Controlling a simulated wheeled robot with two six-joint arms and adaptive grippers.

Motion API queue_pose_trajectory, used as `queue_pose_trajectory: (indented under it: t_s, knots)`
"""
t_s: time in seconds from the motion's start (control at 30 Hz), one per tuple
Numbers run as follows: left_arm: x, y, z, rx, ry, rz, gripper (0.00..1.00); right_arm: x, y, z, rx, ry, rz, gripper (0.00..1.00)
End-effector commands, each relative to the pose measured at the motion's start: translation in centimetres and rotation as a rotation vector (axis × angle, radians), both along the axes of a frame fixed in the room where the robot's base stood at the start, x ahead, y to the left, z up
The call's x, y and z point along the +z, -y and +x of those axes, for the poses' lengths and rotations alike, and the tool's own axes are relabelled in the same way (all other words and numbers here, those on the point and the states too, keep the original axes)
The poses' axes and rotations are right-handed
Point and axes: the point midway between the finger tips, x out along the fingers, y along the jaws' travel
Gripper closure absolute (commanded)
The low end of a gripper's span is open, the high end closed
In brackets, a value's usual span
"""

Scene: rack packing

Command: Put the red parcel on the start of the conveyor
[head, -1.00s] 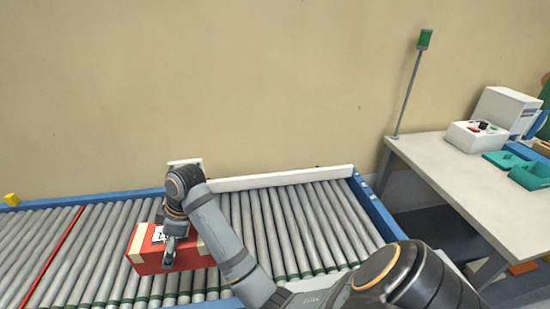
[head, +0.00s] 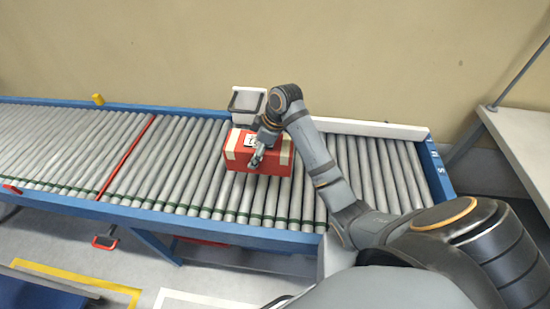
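The red parcel (head: 276,166), with cream tape bands and a white label, is on the grey rollers of the conveyor (head: 330,227), between the red cross line and the right end. My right gripper (head: 257,162) is at the parcel's upper front side, with its arm coming in from the lower right. The fingers overlap the parcel near its label; I cannot tell whether they grip it. My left gripper is out of view.
A red line (head: 127,158) crosses the rollers left of the parcel. A small grey-white box (head: 247,101) stands at the conveyor's back edge. A yellow knob (head: 98,99) is on the back rail. A table (head: 522,140) stands at the right. The left rollers are clear.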

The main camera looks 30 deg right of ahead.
Motion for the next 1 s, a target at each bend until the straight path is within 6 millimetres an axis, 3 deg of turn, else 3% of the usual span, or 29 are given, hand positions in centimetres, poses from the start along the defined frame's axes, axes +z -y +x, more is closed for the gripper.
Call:
queue_pose_trajectory:
  t_s: [0.03,0.3,0.67,0.83,1.0]
  knots:
    - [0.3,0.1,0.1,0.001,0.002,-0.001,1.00,-0.3,1.3,0.1,-0.003,-0.001,-0.005,0.70]
    - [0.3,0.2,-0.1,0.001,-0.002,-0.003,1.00,-4.6,4.6,0.4,-0.002,0.000,-0.001,0.70]
    - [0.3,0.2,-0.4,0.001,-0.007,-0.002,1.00,-6.6,6.3,0.6,-0.001,-0.002,-0.002,0.70]
    - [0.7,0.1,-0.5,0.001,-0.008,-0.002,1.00,-9.1,6.0,0.6,-0.001,0.000,0.002,0.70]
    - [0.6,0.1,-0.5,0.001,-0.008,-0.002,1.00,-9.4,6.0,0.7,0.000,0.003,0.000,0.70]
